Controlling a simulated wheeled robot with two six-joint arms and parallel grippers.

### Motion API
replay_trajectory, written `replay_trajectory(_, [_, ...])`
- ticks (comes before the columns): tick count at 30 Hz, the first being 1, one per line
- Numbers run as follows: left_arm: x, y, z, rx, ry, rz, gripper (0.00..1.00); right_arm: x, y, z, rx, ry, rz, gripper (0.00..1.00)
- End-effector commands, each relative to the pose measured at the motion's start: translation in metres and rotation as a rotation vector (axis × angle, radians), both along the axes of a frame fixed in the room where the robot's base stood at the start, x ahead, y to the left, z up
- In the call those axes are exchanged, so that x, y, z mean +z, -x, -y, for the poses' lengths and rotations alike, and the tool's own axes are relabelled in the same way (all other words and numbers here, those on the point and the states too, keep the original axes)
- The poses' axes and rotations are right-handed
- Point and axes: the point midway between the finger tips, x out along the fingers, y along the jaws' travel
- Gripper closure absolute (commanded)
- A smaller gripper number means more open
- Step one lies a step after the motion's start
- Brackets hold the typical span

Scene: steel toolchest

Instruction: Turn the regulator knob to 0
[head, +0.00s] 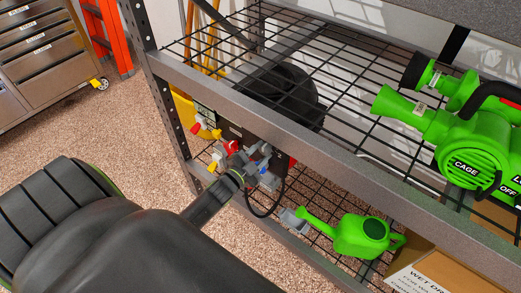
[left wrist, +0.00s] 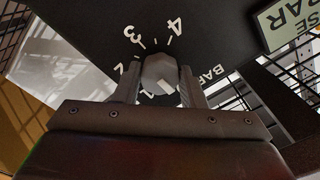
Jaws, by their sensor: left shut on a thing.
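The regulator knob (left wrist: 158,74) is a grey faceted knob on a black dial face in the left wrist view. White numerals 3 and 4 show above it; other marks are partly covered by the fingers. A pale mark low on the knob points down and a little right; I cannot tell which numeral it meets. My left gripper (left wrist: 160,88) is shut on the knob, one finger on each side. In the head view my left gripper (head: 246,172) reaches to the regulator unit (head: 232,134) under the upper shelf, hiding the knob. My right gripper is not in view.
A steel rack beam (head: 300,137) runs just above my left gripper. A green watering can (head: 361,236) stands on the lower wire shelf, right of the regulator. A green blower (head: 470,150) sits on the upper shelf. A steel toolchest (head: 50,55) stands back left.

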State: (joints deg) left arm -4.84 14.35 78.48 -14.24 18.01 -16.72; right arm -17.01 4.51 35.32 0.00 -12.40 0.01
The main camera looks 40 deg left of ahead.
Motion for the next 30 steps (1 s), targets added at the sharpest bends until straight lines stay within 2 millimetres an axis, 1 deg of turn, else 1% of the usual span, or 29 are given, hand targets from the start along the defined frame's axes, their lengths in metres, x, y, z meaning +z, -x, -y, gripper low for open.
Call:
replay_trajectory(12, [-0.0012,0.0006,-0.0001,0.001,0.013,-0.003,0.86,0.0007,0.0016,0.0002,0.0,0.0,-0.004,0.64])
replay_trajectory(13, [-0.0012,0.0005,-0.0001,0.001,0.013,-0.003,0.62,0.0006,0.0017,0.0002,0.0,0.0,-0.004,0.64])
replay_trajectory(18, [-0.0009,0.0004,-0.0001,0.001,0.012,-0.002,0.41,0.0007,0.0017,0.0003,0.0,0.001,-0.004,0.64])
replay_trajectory(30, [-0.0004,0.001,0.0,0.0,0.01,-0.001,0.41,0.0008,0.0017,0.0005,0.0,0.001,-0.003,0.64])
